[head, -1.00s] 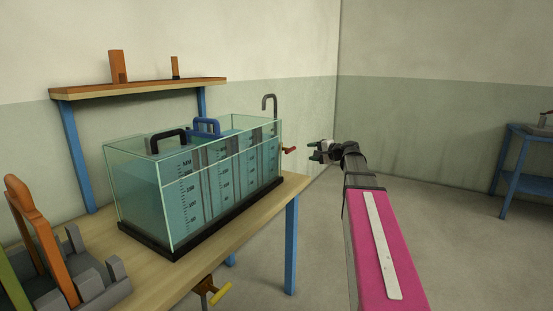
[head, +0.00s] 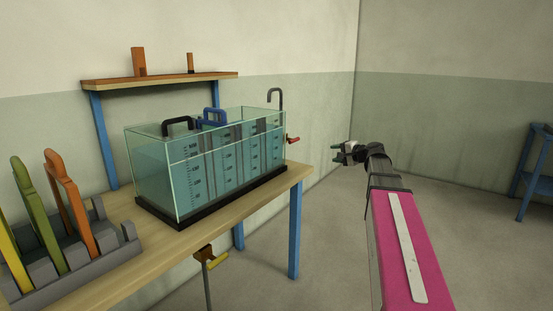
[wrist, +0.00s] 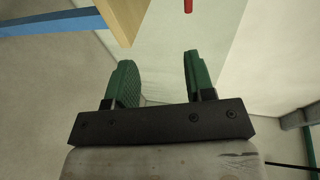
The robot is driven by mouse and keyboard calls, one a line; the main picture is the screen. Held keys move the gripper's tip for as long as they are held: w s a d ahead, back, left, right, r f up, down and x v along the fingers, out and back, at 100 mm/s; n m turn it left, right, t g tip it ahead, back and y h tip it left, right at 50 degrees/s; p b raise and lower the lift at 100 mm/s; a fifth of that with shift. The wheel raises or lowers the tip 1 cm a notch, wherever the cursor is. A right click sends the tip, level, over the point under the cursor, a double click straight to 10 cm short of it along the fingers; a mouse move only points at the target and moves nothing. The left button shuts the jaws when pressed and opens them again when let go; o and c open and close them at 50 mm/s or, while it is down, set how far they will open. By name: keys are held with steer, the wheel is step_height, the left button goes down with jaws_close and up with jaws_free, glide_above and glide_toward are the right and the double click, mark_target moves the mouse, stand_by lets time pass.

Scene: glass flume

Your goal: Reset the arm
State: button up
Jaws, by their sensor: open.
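My gripper (head: 338,154) is stretched out over open floor, to the right of the table and the glass flume. In the wrist view its two green fingers (wrist: 158,82) stand apart with nothing between them. The glass flume (head: 160,185) holds bluish water and stands on a black base on the wooden table (head: 150,255). A red valve handle (head: 293,140) sticks out at the flume's right end, left of my gripper and apart from it. A red piece, likely this handle, shows at the top of the wrist view (wrist: 188,6).
A rack (head: 95,265) with yellow, green and orange boards stands at the table's left. A blue stand (head: 535,175) is far right. The floor between is clear.

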steer(key=s+a+f+n+g+h, duration=0.35)
steer(key=s+f, duration=0.65)
steer(key=f, duration=0.5)
steer(key=s+a+f+n+g+h, duration=0.4)
steer(key=s+f, duration=0.5)
steer(key=f, duration=0.5)
steer(key=s+d+f+n+g+h, duration=0.1)
steer(key=s+f+g+h, duration=0.2)
steer(key=s+f, duration=0.4)
steer(key=s, duration=0.3)
steer(key=shift+f, duration=0.2)
steer(key=shift+g, duration=0.25)
